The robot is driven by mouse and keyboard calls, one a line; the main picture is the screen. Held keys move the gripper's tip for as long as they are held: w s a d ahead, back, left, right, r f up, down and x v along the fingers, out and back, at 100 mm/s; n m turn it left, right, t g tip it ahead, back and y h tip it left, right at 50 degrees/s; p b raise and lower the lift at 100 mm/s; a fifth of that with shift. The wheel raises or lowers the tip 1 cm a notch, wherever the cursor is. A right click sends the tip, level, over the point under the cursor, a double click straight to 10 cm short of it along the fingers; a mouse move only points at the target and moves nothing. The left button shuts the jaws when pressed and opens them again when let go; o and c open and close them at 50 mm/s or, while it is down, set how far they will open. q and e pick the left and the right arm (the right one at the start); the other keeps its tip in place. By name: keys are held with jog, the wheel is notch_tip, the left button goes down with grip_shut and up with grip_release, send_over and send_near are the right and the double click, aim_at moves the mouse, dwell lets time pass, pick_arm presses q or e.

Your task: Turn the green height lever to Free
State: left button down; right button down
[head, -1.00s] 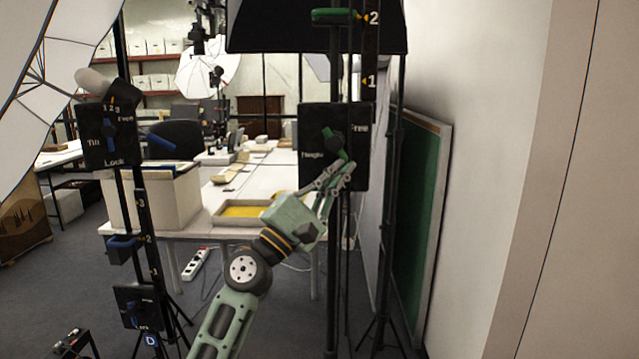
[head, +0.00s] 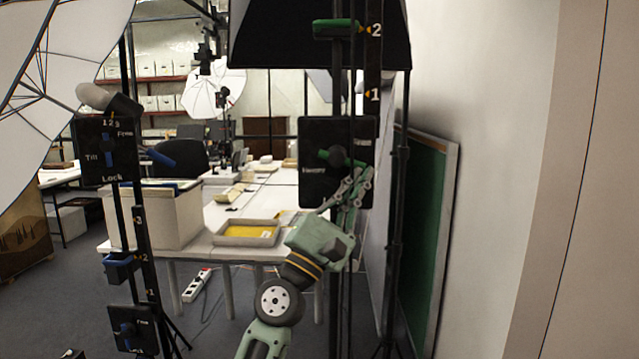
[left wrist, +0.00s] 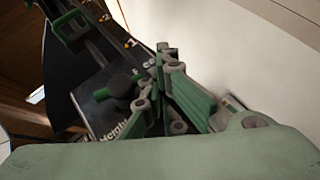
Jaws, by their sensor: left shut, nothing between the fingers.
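The black height panel (head: 318,134) hangs on the stand at right of centre in the head view. The "Height" label is at the panel's lower left; I cannot read "Free" clearly now. In the left wrist view the lever (left wrist: 113,91) is just left of the gripper fingers (left wrist: 163,65), which partly cover the panel. My right gripper is not in view.
A green slider clamp (head: 335,27) sits above, beside the scale marked 1 and 2. Another stand with a blue-levered panel (head: 92,165) is at left. A table with a yellow-lined tray (head: 268,240) lies behind. A green board (head: 425,230) leans on the right wall.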

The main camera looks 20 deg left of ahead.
pick_arm(q)
jog(key=v, duration=1.2)
dwell(0.3)
